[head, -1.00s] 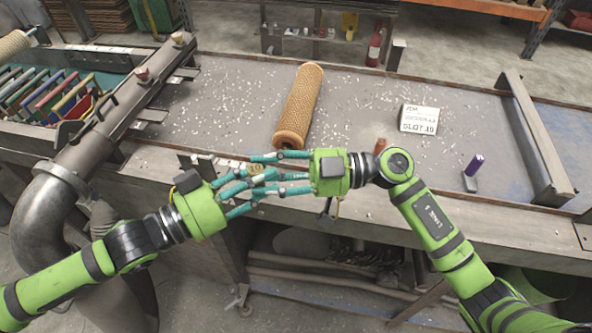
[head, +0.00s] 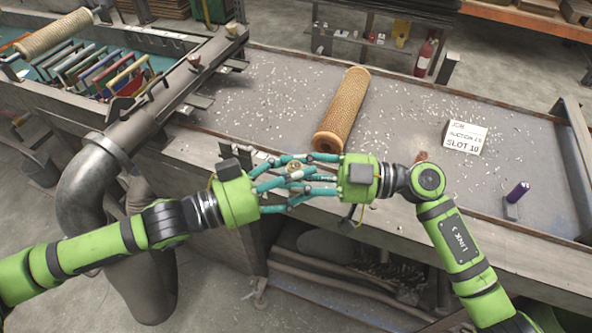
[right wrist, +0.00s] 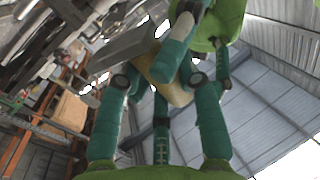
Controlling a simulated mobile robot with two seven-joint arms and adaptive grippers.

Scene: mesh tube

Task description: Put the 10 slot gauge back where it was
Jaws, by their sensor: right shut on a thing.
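My left gripper (head: 305,190) and right gripper (head: 295,170) face each other above the table's front edge, their teal fingers interleaved. My right gripper is shut on a small piece that shows as a brass-coloured round part (head: 292,167) between the fingers. In the right wrist view the held piece has a flat grey part (right wrist: 125,48) and a tan part (right wrist: 170,88). I cannot read a number on it, so I cannot tell if it is the 10 gauge. The left fingers overlap it; whether they grip is unclear. A white card (head: 464,138) reading "SLOT 10" stands on the table.
A tan mesh tube (head: 342,108) lies on the grey table (head: 275,90), among pale scraps. Coloured plates (head: 105,70) stand in a teal bin at left, behind a thick metal pipe (head: 165,105). A purple-capped item (head: 517,192) is at right. A raised rail (head: 578,140) bounds the right end.

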